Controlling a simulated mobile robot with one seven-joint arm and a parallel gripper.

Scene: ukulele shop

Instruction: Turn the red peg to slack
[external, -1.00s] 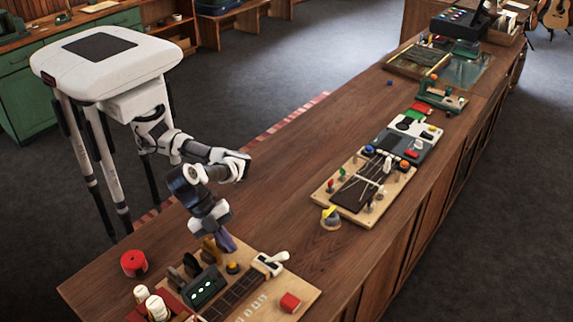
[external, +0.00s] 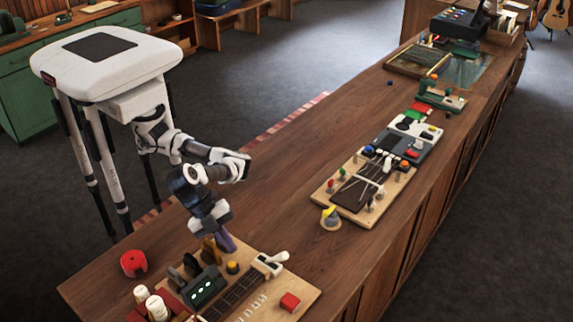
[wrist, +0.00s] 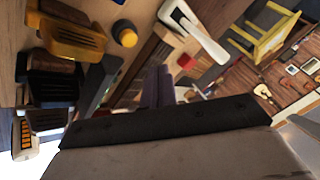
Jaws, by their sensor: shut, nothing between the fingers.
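The red peg (external: 330,185) stands upright at the left end of a light wooden peg board (external: 325,198), in the middle of the counter in the external view. A green peg (external: 343,172) stands beside it. My gripper (external: 227,243) is well to the left and nearer the camera, pointing down above another wooden board at the near end. Its purple-grey fingers (wrist: 158,88) are shut together with nothing between them. The red peg is not identifiable in the wrist view. Which way the peg is turned is too small to tell.
Near my gripper are a yellow knob (external: 233,267), a white lever (external: 270,263), a dark box with green lights (external: 204,287) and a red block (external: 289,302). Bare counter (external: 265,205) lies between the boards.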

